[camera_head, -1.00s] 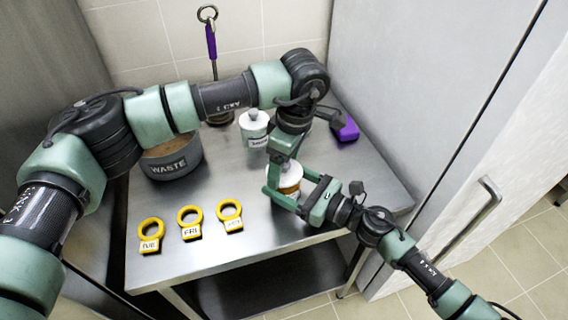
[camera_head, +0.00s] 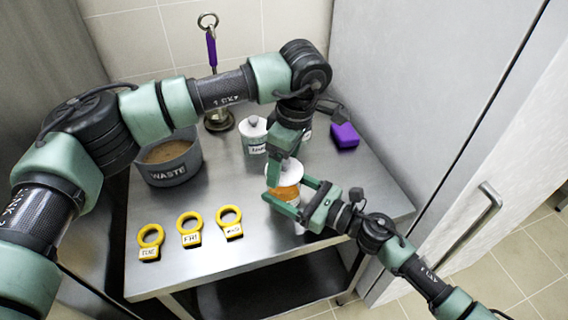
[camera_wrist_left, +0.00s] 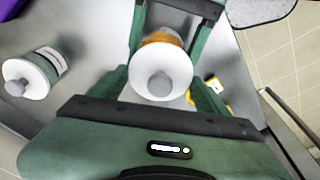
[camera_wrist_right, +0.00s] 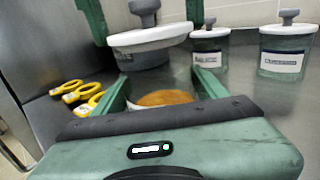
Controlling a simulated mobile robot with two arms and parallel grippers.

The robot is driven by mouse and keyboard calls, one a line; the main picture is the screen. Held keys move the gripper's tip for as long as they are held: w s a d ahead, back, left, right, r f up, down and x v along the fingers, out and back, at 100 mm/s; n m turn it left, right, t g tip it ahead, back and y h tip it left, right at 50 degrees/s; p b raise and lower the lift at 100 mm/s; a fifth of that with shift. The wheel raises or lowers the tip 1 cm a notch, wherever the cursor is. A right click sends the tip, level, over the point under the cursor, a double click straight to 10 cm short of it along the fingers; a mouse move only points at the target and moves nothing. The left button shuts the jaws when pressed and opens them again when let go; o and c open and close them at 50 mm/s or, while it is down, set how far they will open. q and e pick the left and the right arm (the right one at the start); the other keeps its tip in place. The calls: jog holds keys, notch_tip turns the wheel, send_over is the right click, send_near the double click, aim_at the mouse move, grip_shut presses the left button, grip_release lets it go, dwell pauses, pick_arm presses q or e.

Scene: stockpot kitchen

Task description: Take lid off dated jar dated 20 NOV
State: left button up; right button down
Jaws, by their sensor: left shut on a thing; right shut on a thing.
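The jar (camera_head: 287,194) with orange contents stands near the table's right front. My right gripper (camera_head: 284,197) is shut around its body; the jar's open top (camera_wrist_right: 165,98) shows in the right wrist view. Its white lid (camera_wrist_right: 150,38) with a grey knob hangs above the jar, apart from it and slightly tilted. My left gripper (camera_head: 284,168) is shut on the lid from above, with fingers at its sides. The lid also shows in the left wrist view (camera_wrist_left: 160,70), covering most of the jar. The jar's date label is hidden.
Two other lidded jars stand behind: one (camera_head: 254,136) and one (camera_wrist_right: 287,52) partly behind my left arm. A grey WASTE pot (camera_head: 172,170), three yellow ring tags (camera_head: 190,228), a purple block (camera_head: 345,135) and an upright purple-handled tool (camera_head: 212,50) are also on the table. Its front middle is clear.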

pick_arm(q)
jog(key=shift+r, duration=1.55)
pick_arm(e)
jog(key=shift+c, duration=0.2)
grip_release()
